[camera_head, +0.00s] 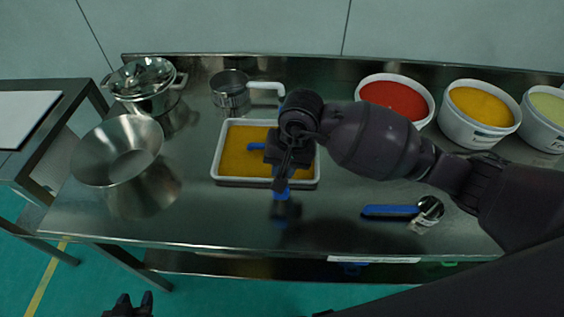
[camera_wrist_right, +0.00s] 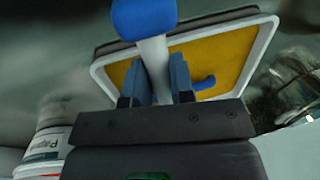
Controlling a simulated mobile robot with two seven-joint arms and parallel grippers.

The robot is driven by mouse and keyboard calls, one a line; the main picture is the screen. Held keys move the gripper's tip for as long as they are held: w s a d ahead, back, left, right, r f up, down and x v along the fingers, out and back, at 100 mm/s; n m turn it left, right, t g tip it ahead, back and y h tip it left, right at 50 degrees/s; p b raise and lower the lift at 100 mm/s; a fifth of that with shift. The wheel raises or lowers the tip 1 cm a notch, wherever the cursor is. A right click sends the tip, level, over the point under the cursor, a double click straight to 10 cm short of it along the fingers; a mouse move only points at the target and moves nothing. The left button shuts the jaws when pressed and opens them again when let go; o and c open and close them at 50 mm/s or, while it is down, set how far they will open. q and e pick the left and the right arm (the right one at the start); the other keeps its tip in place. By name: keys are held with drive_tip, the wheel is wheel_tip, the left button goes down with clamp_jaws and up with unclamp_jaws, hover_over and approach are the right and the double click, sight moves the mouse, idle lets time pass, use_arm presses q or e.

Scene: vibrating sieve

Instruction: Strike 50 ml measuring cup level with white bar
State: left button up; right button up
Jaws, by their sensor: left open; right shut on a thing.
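A white tray (camera_head: 216,160) of yellow powder (camera_head: 236,163) sits mid-table. A blue handle (camera_head: 256,146) sticks out over the powder; it also shows in the right wrist view (camera_wrist_right: 205,83). Its cup is hidden, so I cannot tell its size or fill. My right gripper (camera_wrist_right: 157,82) is shut on the white bar (camera_wrist_right: 155,55), which has a blue end (camera_wrist_right: 145,18). In the head view this gripper (camera_head: 283,165) is over the tray's right part and hides much of the bar. My left gripper (camera_head: 128,304) is open and empty at the bottom edge, off the table.
Tubs of red (camera_head: 395,98), yellow (camera_head: 480,108) and pale green powder (camera_head: 550,108) line the back right. A blue-handled tool (camera_head: 390,210) lies front right.

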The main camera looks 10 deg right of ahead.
drive_tip(key=shift+d+f+b, duration=0.1)
drive_tip(key=shift+f+b, duration=0.25)
drive_tip(key=shift+f, duration=0.65)
drive_tip(key=shift+d+r, duration=0.1)
drive_tip(key=shift+d, duration=0.15)
drive_tip(key=shift+s+d, duration=0.25)
drive_tip(key=shift+d, duration=0.15)
drive_tip(key=shift+s+d+p, duration=0.2)
drive_tip(key=shift+d+p, duration=0.05)
drive_tip(key=shift+d, duration=0.6)
drive_tip(key=shift+s+d+p, duration=0.2)
drive_tip(key=shift+s+d, duration=0.05)
drive_tip(key=shift+d, duration=0.55)
drive_tip(key=shift+s+d+p, duration=0.2)
drive_tip(key=shift+d+p, duration=0.05)
drive_tip(key=shift+d, duration=0.7)
drive_tip(key=shift+a+r, duration=0.25)
drive_tip(key=shift+r, duration=0.6)
drive_tip(key=shift+w+a+r+p, duration=0.1)
drive_tip(key=shift+a+r+p, duration=0.15)
drive_tip(key=shift+r+p, duration=0.35)
drive_tip(key=shift+r, duration=0.3)
